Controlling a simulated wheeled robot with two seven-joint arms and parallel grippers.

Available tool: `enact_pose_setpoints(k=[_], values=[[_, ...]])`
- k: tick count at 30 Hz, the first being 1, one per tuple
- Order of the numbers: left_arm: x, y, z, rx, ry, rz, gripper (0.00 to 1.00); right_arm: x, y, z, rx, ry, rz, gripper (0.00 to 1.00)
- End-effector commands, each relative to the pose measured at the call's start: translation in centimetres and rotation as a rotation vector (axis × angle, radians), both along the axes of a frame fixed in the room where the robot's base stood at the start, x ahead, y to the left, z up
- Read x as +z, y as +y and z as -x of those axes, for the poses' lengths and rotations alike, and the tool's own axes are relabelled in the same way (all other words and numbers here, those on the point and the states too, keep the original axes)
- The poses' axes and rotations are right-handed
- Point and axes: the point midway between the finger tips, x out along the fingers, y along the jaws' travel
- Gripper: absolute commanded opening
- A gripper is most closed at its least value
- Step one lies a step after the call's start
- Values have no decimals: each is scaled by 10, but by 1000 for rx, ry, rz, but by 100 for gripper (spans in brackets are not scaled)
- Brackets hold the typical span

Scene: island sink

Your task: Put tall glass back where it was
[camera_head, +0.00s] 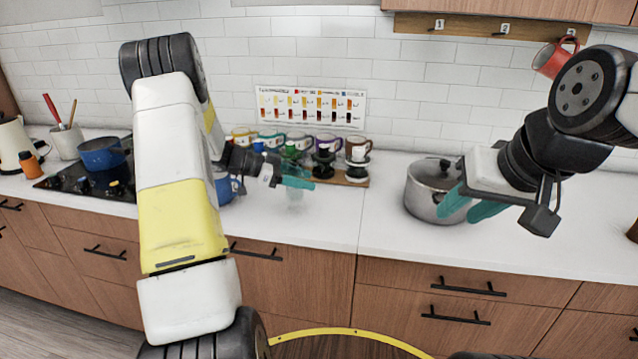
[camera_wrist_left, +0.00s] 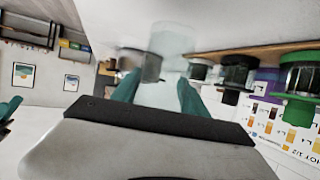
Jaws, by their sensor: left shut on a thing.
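The tall glass (camera_head: 295,196) is clear and hard to make out against the white counter. It stands upright, in front of the coffee rack. My left gripper (camera_head: 297,178) reaches in from the left and is shut on it. In the left wrist view, which is upside down, the glass (camera_wrist_left: 172,40) shows as a pale shape between the teal fingers. I cannot tell whether its base touches the counter. My right gripper (camera_head: 470,207) is open and empty, in front of the steel pot.
A wooden rack (camera_head: 352,182) with coffee drippers and several coloured mugs stands behind the glass. The lidded steel pot (camera_head: 422,190) is to the right. A blue pan (camera_head: 100,153) sits on the cooktop at left. Counter (camera_head: 335,220) between glass and pot is clear.

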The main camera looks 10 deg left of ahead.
Motion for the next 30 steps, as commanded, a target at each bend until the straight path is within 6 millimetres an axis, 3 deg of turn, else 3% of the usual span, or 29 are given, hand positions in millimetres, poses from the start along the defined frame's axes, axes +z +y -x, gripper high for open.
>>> enact_pose_setpoints(k=[3,9,20,21,24,30], values=[[-2,-19,-10,-5,0,1,3,0,0,0,0,0,0,36],[-35,-16,-9,-1,1,1,3,0,0,0,0,0,0,36],[-39,-16,-9,-1,-1,1,3,0,0,0,0,0,0,36],[-39,-16,-9,-1,0,0,57,0,0,0,0,0,0,36],[-39,-16,-9,-1,0,0,73,0,0,0,0,0,0,36],[-39,-16,-9,-1,0,0,73,0,0,0,0,0,0,36]])
